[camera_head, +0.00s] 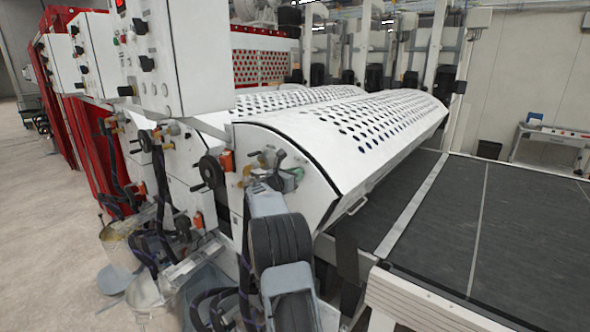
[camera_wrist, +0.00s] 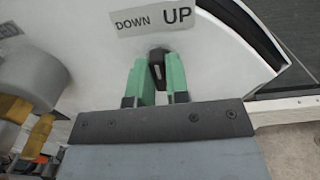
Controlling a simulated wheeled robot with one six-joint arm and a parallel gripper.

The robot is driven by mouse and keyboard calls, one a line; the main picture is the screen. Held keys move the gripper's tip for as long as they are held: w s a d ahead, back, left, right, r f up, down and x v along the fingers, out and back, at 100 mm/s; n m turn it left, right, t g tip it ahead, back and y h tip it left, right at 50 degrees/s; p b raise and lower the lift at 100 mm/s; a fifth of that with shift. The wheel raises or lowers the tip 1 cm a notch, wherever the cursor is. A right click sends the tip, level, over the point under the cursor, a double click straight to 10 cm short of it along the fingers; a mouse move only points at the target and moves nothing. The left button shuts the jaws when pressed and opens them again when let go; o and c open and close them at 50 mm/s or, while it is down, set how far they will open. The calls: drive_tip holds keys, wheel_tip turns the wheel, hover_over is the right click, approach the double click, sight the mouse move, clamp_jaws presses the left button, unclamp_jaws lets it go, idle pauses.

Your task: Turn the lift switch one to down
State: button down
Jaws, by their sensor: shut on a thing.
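The lift switch (camera_wrist: 157,57) is a small black knob on the white end panel, just below a label (camera_wrist: 153,20) reading DOWN and UP. It sits roughly under the gap between the two words. The green fingers of my gripper (camera_wrist: 160,76) are on either side of the knob and shut on it. A pale mark shows on the knob between the fingers; which word it points to I cannot tell. In the head view, my gripper (camera_head: 295,173) is at the end panel of the front white cover, and the switch is hidden there.
The perforated white cover (camera_head: 350,125) curves above the end panel. A dark conveyor bed (camera_head: 510,225) lies to the right. Orange valves, a black handwheel (camera_head: 212,170) and hoses crowd the left. White control boxes (camera_head: 175,55) overhang at upper left. Buckets stand on the floor below.

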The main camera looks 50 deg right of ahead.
drive_tip(key=n, duration=0.5)
drive_tip(key=shift+n+p, duration=0.3)
drive_tip(key=shift+p, duration=0.05)
idle(0.3)
drive_tip(key=c, duration=1.1)
unclamp_jaws()
drive_tip(key=shift+a, duration=0.1)
drive_tip(key=s+a+b, duration=0.1)
drive_tip(key=a+b, duration=0.3)
drive_tip(key=a, duration=0.9)
drive_tip(key=shift+a+b, duration=0.3)
drive_tip(key=shift+b, duration=0.1)
